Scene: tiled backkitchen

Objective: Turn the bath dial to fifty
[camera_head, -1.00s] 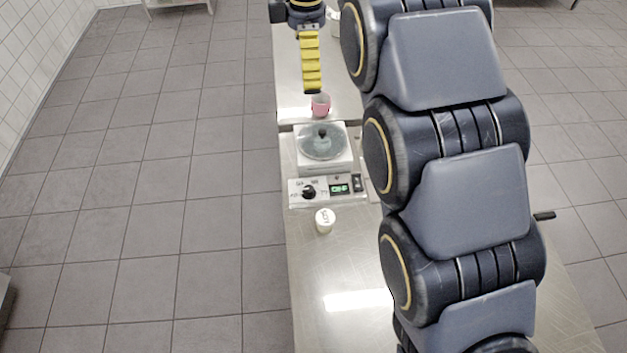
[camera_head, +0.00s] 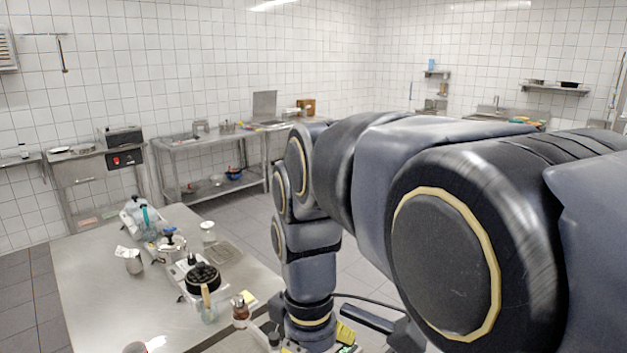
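The bath and its dial cannot be made out in the current head view. A small green lit patch (camera_head: 346,349) shows at the bottom edge, and it may be part of the bath's display. My arm comes in from the right and bends down to the lower middle. A yellow ribbed piece (camera_head: 345,332) beside the arm's lower end looks like part of my gripper. The rest of the gripper is cut off by the bottom edge or hidden, so its fingertips and any contact with the dial do not show.
A steel table (camera_head: 95,290) at left holds a black round-topped device (camera_head: 202,278), a metal jug (camera_head: 134,262), a glass jar (camera_head: 208,232) and a brown bottle (camera_head: 240,310). Another steel table (camera_head: 205,142) stands by the back wall. Floor shows between them.

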